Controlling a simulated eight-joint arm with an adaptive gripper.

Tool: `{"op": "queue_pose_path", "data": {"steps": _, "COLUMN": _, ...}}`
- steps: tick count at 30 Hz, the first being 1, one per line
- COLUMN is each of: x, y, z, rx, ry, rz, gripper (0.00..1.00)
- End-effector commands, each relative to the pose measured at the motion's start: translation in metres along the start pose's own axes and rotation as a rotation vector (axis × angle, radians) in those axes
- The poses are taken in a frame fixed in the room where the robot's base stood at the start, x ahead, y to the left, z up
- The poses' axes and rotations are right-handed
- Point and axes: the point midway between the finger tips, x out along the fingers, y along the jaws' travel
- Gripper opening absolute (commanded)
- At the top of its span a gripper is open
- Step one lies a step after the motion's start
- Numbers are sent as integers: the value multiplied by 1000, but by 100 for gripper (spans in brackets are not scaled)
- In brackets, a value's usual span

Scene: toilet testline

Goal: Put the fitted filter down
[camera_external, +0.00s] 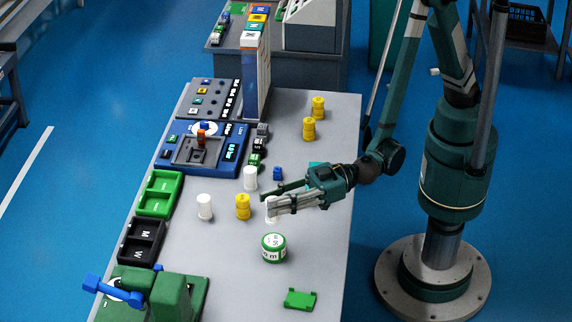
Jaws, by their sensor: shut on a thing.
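My gripper (267,202) reaches in from the right, low over the grey table. It is shut on a white cylindrical piece, likely the filter (272,217), mostly hidden by the fingers. I cannot tell whether this piece touches the table. Two similar white pieces stand upright nearby, one to the left (205,206) and one behind (250,178). A yellow piece (243,206) stands just left of my fingertips.
A green-and-white round tin (274,248) stands just in front of the gripper. Green (160,193) and black (142,241) trays line the left edge. Two yellow pieces (318,107) (309,129) stand at the back right. The right front table is mostly clear.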

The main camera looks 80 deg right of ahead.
Motion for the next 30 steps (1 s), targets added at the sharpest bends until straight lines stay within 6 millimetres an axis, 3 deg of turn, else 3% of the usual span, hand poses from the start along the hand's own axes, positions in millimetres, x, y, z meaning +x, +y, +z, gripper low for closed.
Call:
{"op": "queue_pose_path", "data": {"steps": 8, "x": 0, "y": 0, "z": 32, "rx": 0, "ry": 0, "rz": 0, "gripper": 12}}
{"op": "queue_pose_path", "data": {"steps": 23, "x": 0, "y": 0, "z": 38, "rx": 0, "ry": 0, "rz": 0, "gripper": 12}}
{"op": "queue_pose_path", "data": {"steps": 30, "x": 0, "y": 0, "z": 59, "rx": 0, "ry": 0, "rz": 0, "gripper": 12}}
